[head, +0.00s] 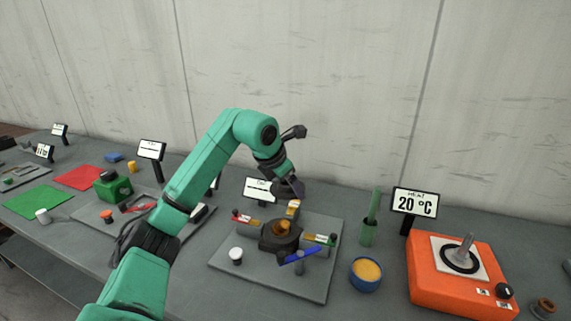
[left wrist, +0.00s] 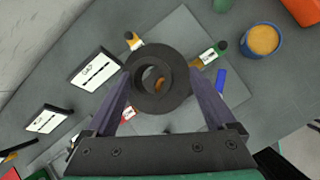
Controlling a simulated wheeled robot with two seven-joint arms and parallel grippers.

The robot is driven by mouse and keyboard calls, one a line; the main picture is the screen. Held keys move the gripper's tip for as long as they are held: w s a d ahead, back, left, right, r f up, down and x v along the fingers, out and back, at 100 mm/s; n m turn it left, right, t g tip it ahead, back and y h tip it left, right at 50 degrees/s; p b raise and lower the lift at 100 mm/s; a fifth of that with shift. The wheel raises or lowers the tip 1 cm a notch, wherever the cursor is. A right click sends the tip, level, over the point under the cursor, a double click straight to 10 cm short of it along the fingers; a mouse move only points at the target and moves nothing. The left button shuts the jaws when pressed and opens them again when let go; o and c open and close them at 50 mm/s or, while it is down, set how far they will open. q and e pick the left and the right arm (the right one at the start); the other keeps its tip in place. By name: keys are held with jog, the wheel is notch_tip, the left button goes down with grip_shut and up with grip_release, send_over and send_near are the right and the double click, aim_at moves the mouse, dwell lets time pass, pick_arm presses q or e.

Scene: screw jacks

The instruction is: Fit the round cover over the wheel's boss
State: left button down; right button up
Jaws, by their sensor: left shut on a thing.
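My left gripper (left wrist: 160,95) is shut on a dark round cover (left wrist: 141,74), a thick ring with a hole through its middle. In the head view my left gripper (head: 288,187) is held above and a little behind the wheel (head: 270,243). The wheel has a dark hub and arms with coloured ends: red, green, blue and orange. Its orange-brown boss (head: 284,227) stands bare in the middle, apart from the cover. In the left wrist view part of the boss shows through the ring's hole; the cover hides most of the wheel. My right gripper is not in view.
The wheel stands on a grey plate (head: 315,285) with a white-topped knob (head: 236,255). To the right are a green holder (head: 367,237), a blue cup (head: 366,285) and an orange heater box (head: 430,285). A small sign (head: 260,189) stands behind. More stations lie left.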

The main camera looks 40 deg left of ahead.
pick_arm(q)
send_over(282, 223)
notch_tip(282, 223, down, 7)
jog(key=shift+r, duration=0.2)
jog(key=shift+f+y, duration=0.15)
jog(key=shift+y, duration=0.15)
jog(key=shift+s+d+f+b, duration=0.1)
jog(key=shift+d+f+b, duration=0.1)
jog(key=shift+f+b, duration=0.35)
jog(key=shift+a+f+b, duration=0.1)
jog(key=shift+f+b, duration=1)
jog(key=shift+f, duration=0.5)
jog(key=shift+s+f+b, duration=0.25)
jog(key=shift+f+b, duration=0.3)
jog(key=shift+s+d+f+b, duration=0.1)
jog(key=shift+d+f+b, duration=0.2)
jog(key=shift+d+f, duration=0.15)
jog(key=shift+w+a+f, duration=0.25)
jog(key=shift+w+a, duration=0.25)
jog(key=shift+a, duration=0.1)
grip_release()
jog(key=shift+s+d+r, duration=0.25)
jog(key=shift+s+r, duration=0.1)
jog(key=shift+r, duration=0.15)
jog(key=b+v, duration=0.2)
jog(key=v, duration=1.2)
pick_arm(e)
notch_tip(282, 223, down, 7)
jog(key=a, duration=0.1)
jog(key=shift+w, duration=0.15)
